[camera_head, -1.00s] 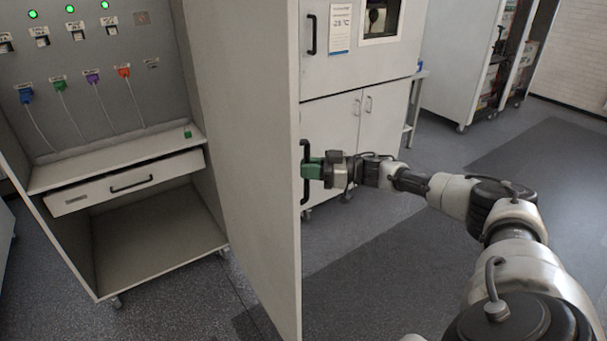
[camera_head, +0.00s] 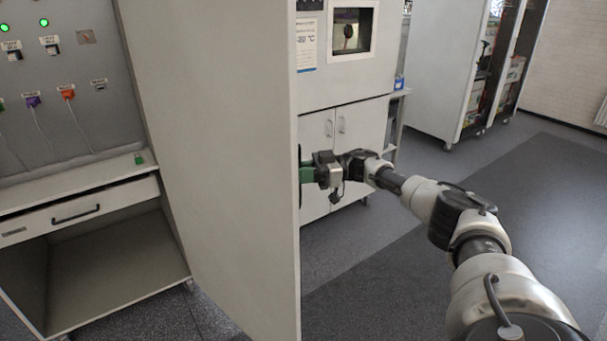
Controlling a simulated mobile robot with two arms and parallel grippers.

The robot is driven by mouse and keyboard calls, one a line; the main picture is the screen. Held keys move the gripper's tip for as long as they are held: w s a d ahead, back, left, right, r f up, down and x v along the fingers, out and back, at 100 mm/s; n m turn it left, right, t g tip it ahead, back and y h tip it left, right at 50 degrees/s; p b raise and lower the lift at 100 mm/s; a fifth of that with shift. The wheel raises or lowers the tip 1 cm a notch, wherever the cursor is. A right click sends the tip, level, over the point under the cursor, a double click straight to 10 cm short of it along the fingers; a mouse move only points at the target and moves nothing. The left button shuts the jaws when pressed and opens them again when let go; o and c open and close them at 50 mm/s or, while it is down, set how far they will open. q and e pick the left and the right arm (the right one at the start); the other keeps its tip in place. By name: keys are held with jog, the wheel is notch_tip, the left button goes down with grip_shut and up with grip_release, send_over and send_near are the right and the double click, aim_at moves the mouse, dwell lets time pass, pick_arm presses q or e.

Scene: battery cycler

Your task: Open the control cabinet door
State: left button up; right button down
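The control cabinet (camera_head: 88,167) stands at the left with its front open, showing its panel, drawer and empty lower bay. Its pale grey door (camera_head: 220,150) is swung wide open, and I see its broad inner face. The dark door handle (camera_head: 299,190) is on the far side of the door's free edge, mostly hidden. My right gripper (camera_head: 306,173), with green fingers, is at the handle and looks shut on it; the fingertips are partly hidden by the door edge. My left gripper is not in view.
A white chamber unit (camera_head: 345,75) with a small window and lower doors stands behind my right gripper. A tall open cabinet (camera_head: 450,70) with shelves is at the back right. The grey floor (camera_head: 550,230) at the right is clear.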

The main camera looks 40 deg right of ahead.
jog(key=shift+a+r, duration=0.1)
jog(key=shift+r, duration=0.1)
jog(key=c, duration=1.5)
grip_release()
jog(key=o, duration=0.4)
jog(key=shift+w+a+f, duration=0.15)
jog(key=shift+w+a, duration=0.05)
jog(key=shift+w, duration=0.15)
jog(key=shift+s+d, duration=0.3)
jog(key=shift+d, duration=0.1)
jog(key=b+v, duration=0.4)
jog(key=v, duration=0.6)
jog(key=shift+w, duration=0.1)
